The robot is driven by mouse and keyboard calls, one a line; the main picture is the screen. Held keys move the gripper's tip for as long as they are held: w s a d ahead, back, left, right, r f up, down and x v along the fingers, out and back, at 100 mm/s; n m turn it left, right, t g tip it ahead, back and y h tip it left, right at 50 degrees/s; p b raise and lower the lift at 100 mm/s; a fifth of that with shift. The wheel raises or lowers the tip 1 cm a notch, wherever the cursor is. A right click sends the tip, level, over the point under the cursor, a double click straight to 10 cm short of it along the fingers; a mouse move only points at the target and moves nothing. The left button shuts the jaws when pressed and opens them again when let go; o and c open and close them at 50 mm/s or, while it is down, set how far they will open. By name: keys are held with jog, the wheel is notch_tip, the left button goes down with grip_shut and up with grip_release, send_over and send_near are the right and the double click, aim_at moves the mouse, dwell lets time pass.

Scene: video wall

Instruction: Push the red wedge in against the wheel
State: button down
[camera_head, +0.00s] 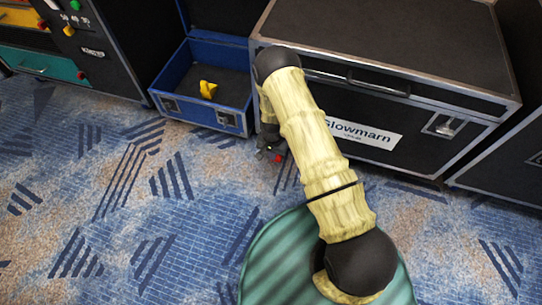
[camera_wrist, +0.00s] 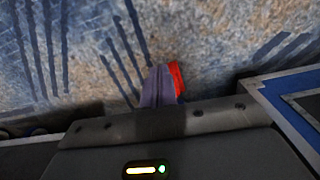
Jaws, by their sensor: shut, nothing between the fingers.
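The small red wedge (camera_head: 278,158) lies on the carpet in front of the black Glowmarn case, just left of my arm. In the wrist view the red wedge (camera_wrist: 177,78) shows right beside the tips of my shut fingers, partly covered by them. I cannot tell whether they touch. My gripper (camera_head: 268,152) is low near the floor, mostly hidden by my arm in the head view. In the wrist view my gripper (camera_wrist: 158,72) is shut and empty.
The black Glowmarn case (camera_head: 430,165) stands right behind my arm. An open blue case (camera_head: 200,118) with a yellow object (camera_head: 208,89) inside stands to its left. A dark cabinet with coloured drawers (camera_head: 40,65) is at far left. The patterned carpet in front is clear.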

jog(key=s+d+r+n+t+p, duration=0.1)
jog(key=d+r+p, duration=0.15)
jog(key=r, duration=1.25)
jog(key=s+d+r+n+p, duration=0.15)
jog(key=r+p, duration=0.25)
jog(key=r, duration=1.1)
jog(key=s+d+r+n+p, duration=0.1)
jog(key=s+d+r+p, duration=0.2)
jog(key=s+r, duration=0.4)
jog(key=s+d+r+n+t+p, duration=0.1)
jog(key=s+d+r+p, duration=0.2)
jog(key=s+r, duration=0.4)
notch_tip(320, 180, up, 8)
jog(key=shift+s+d+r+t+p, duration=0.2)
jog(key=shift+d+t+p, duration=0.15)
jog(key=shift+d, duration=0.55)
jog(key=c, duration=2.2)
grip_release()
